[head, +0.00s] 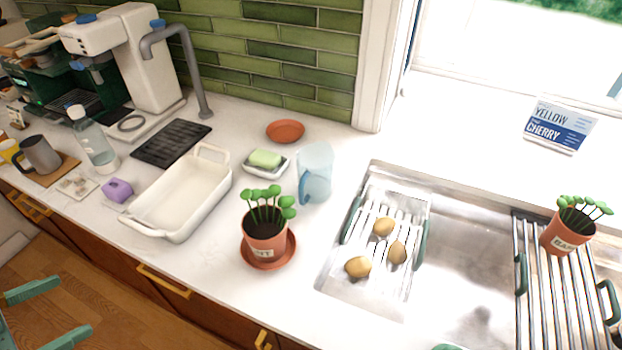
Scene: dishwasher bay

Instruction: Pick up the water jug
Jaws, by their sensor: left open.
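The water jug (314,172) is a translucent light-blue pitcher in the head view. It stands upright on the white counter, left of the sink, with its handle toward the front. My left gripper (75,307) shows at the lower left, with two teal fingers spread apart and nothing between them. It is over the wooden floor in the picture, well away from the jug. My right gripper cannot be made out; only a small teal sliver shows at the bottom edge, too little to tell what it is.
A potted plant (265,232) on a saucer stands in front of the jug. A soap dish (266,171) and white baking dish (180,200) are to its left. The sink (465,250) is to its right, with a rack holding potatoes (358,267). A terracotta saucer (285,131) lies behind.

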